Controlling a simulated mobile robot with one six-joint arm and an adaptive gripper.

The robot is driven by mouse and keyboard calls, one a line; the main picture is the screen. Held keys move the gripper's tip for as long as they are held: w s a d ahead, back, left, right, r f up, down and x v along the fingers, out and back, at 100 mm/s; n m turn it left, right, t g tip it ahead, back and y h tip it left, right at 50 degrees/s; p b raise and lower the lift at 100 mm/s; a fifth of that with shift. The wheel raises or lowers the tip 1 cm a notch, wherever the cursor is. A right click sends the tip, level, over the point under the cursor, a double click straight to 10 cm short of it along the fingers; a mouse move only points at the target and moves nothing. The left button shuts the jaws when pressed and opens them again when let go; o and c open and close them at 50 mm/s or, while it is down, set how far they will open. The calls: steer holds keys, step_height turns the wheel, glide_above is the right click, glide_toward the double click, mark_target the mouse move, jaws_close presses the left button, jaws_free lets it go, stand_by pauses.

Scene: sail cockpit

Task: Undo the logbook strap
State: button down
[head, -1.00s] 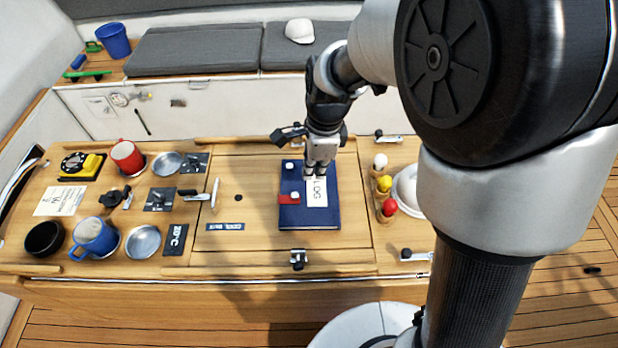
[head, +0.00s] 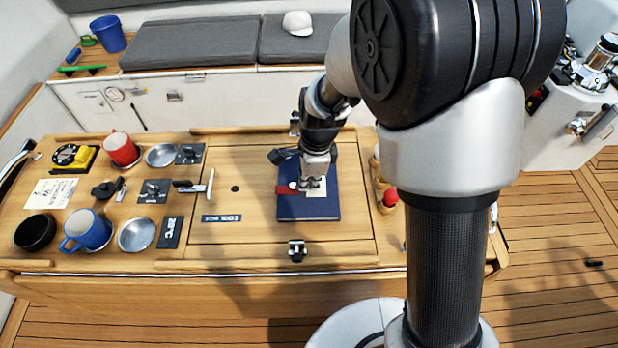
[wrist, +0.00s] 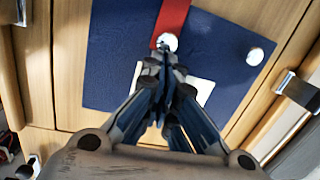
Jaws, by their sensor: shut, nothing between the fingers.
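The blue logbook (head: 310,209) lies flat on the wooden table. In the wrist view its cover (wrist: 115,50) shows a partly hidden white label (wrist: 203,90). The short red strap (head: 282,190) reaches in from the book's left edge. In the wrist view the strap (wrist: 174,18) ends at a white stud (wrist: 168,41). A second white stud (wrist: 254,56) stands bare on the cover. My gripper (head: 313,187) is shut and empty over the book. In the wrist view its fingertips (wrist: 164,55) are right beside the strap's stud; I cannot tell whether they touch it.
A T-shaped handle (head: 210,185) is left of the book, and a metal latch (head: 297,250) is in front of it. A red mug (head: 122,149), a blue mug (head: 88,231) and dishes stand further left. A red-topped peg (head: 390,198) stands right, partly behind my arm.

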steer(key=shift+r, duration=0.1)
steer(key=shift+a+r+h+p, duration=0.2)
steer(key=shift+h+p, duration=0.1)
steer(key=shift+p, duration=0.1)
